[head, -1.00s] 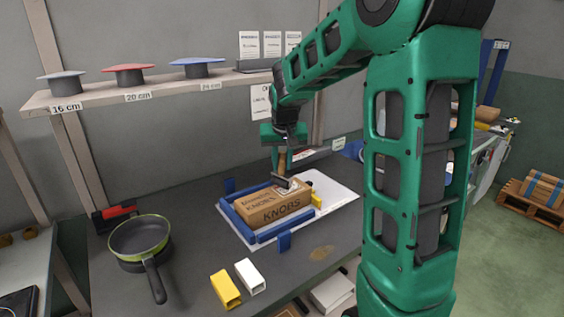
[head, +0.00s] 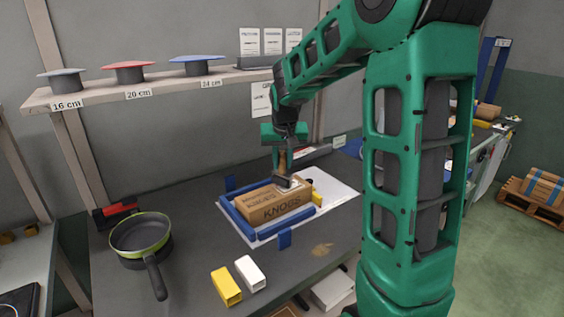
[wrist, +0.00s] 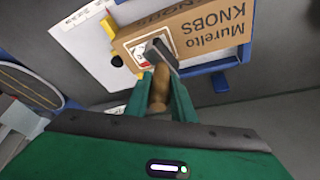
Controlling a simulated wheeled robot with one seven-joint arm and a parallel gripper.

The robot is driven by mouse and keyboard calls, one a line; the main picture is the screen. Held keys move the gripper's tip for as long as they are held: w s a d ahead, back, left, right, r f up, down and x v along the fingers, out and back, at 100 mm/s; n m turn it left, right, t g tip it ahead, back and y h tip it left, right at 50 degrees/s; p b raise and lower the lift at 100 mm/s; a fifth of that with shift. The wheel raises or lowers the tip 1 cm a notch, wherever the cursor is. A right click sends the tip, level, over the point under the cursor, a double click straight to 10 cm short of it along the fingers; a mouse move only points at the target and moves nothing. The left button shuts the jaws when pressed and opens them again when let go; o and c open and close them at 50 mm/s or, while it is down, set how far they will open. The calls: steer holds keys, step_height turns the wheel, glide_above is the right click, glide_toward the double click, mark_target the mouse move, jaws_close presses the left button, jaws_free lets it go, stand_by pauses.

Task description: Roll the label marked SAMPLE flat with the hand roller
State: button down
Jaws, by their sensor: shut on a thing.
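My gripper (head: 284,147) is shut on the wooden handle of the hand roller (wrist: 160,90). The roller's dark head lies over a white label with red print (wrist: 139,52) on top of the cardboard box, and hides part of it. Whether it presses on the label I cannot tell, and the word on the label is too small to read. The brown box (head: 272,205) marked KNOBS sits in a blue frame (head: 238,222) on the bench.
A frying pan (head: 141,235) stands at the bench's left. A yellow block (head: 226,287) and a white block (head: 250,273) lie at the front. A white sheet (head: 338,190) lies under the frame. A shelf (head: 120,88) with several coloured lids runs behind.

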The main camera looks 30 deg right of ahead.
steer(key=shift+f, duration=0.25)
steer(key=shift+d, duration=0.15)
steer(key=shift+d, duration=1.1)
steer(key=shift+w+d, duration=0.1)
steer(key=shift+d, duration=0.1)
steer(key=shift+w+d+r, duration=0.1)
steer(key=shift+d, duration=0.85)
steer(key=shift+a, duration=0.15)
steer(key=shift+a, duration=1.1)
steer(key=shift+a, duration=0.15)
steer(key=shift+s+a, duration=0.2)
steer(key=shift+a, duration=0.8)
